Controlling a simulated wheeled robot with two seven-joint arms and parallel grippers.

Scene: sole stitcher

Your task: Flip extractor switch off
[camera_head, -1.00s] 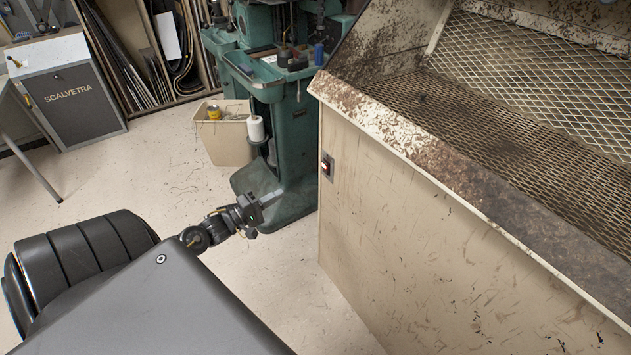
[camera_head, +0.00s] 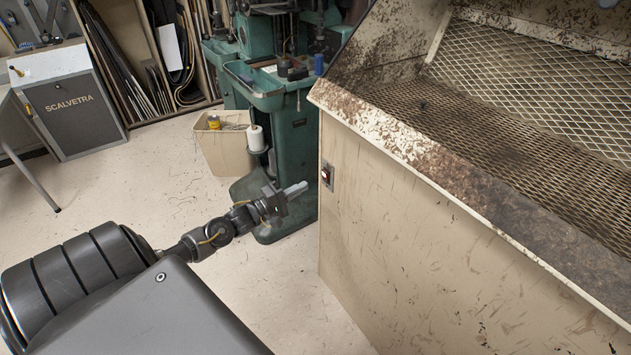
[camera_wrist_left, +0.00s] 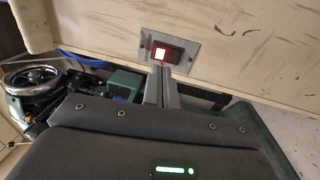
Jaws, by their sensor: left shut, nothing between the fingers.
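The extractor switch (camera_head: 326,174) is a small rocker in a metal plate on the near side panel of the beige extractor cabinet (camera_head: 420,240), close to its left edge. My left gripper (camera_head: 302,187) is shut and empty, pointing at the switch from the left with a small gap in the head view. In the left wrist view its fingers (camera_wrist_left: 161,72) reach up to the plate's lower edge; whether they touch cannot be told. My right gripper is out of view.
A green stitching machine (camera_head: 290,125) stands behind my left gripper, with a beige bin (camera_head: 226,150) beside it. The cabinet's top has a rusty lip (camera_head: 430,155) and mesh bed. Bare floor (camera_head: 120,190) lies at left and in front of the cabinet.

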